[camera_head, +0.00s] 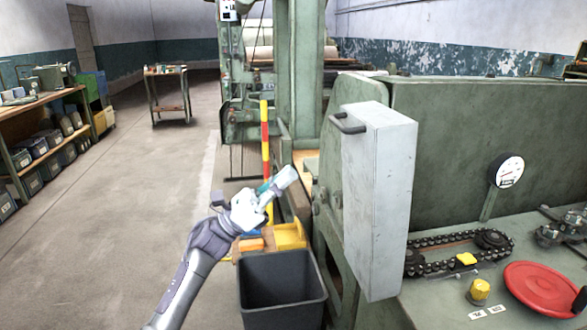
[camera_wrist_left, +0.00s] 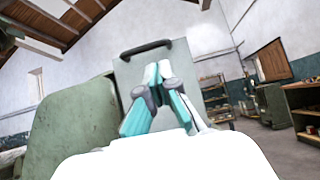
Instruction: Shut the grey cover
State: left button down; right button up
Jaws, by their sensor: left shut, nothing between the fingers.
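The grey cover (camera_head: 378,200) is a tall, light grey box-shaped door. It stands upright at the near left end of the green machine, swung out, with the chain drive (camera_head: 458,254) to its right exposed. Its dark bar handle (camera_head: 347,125) is near the top left edge. My left gripper (camera_head: 286,178) is shut and empty, left of the cover and apart from it, lower than the handle. In the left wrist view, the shut fingers (camera_wrist_left: 157,76) are in front of the cover (camera_wrist_left: 188,58), with the handle (camera_wrist_left: 146,49) above them. My right gripper is not in view.
A dark grey bin (camera_head: 281,290) and a yellow container (camera_head: 290,236) stand below my left gripper. A red and yellow striped post (camera_head: 265,135) rises behind it. A red disc (camera_head: 541,288) and a yellow knob (camera_head: 480,290) lie right of the cover. The floor at left is clear.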

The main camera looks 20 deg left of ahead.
pick_arm(q)
jog(key=p+x, duration=0.4)
jog(key=x, duration=0.7)
jog(key=shift+w, duration=0.15)
jog(key=shift+d+r, duration=0.1)
